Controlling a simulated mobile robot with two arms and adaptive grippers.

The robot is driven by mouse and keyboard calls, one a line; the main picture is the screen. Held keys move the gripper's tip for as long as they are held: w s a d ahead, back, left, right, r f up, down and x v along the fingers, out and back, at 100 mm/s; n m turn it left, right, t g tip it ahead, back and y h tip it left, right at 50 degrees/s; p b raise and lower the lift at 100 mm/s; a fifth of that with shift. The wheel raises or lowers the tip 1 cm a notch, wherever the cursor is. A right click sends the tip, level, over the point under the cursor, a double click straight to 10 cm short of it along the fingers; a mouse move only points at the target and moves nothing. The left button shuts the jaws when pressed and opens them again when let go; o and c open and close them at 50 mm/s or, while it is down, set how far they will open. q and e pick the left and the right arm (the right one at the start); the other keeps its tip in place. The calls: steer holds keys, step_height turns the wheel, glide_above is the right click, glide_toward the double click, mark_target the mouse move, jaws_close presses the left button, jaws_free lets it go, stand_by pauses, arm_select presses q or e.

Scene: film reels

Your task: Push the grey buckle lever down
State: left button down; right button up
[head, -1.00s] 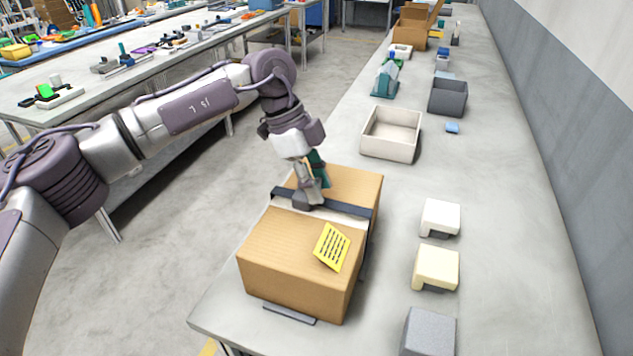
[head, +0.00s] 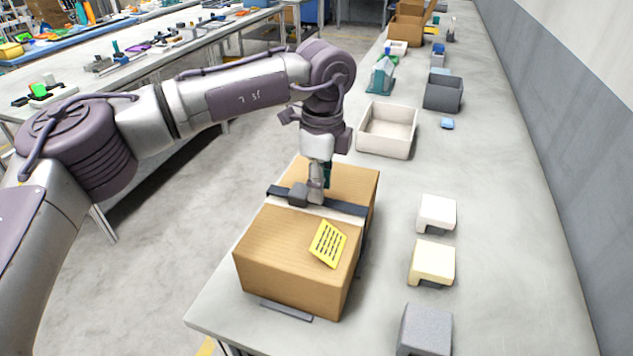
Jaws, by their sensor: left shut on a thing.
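A cardboard box (head: 290,262) lies on the long grey table with a dark strap (head: 345,207) across its top. A grey buckle (head: 298,195) sits on the strap, just left of my left gripper's fingertips. My left gripper (head: 318,190) points down at the strap, with its tips low over the box top. It is shut on what appears to be the grey buckle lever, which the fingers mostly hide. The lever's exact angle cannot be made out. My right gripper is not in view.
A yellow label (head: 328,244) is on the box. Cream blocks (head: 437,213) (head: 432,262) and a grey block (head: 425,330) stand to the right. A white tray (head: 387,130) and a dark grey bin (head: 443,92) are behind. The table's right strip is clear.

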arm_select(q)
steer(key=shift+s+d+f+t+y+b, duration=0.1)
steer(key=shift+d+t+y+b, duration=0.15)
steer(key=shift+y, duration=0.25)
steer(key=shift+d+f+t+y+b, duration=0.1)
steer(key=shift+t+y+b, duration=0.05)
steer(key=shift+y+b, duration=0.3)
steer(key=c, duration=0.8)
jaws_free()
steer(key=shift+r, duration=0.1)
step_height(320, 180, up, 12)
steer(key=d, duration=0.2)
steer(key=shift+s+d+f, duration=0.25)
steer(key=shift+s, duration=0.2)
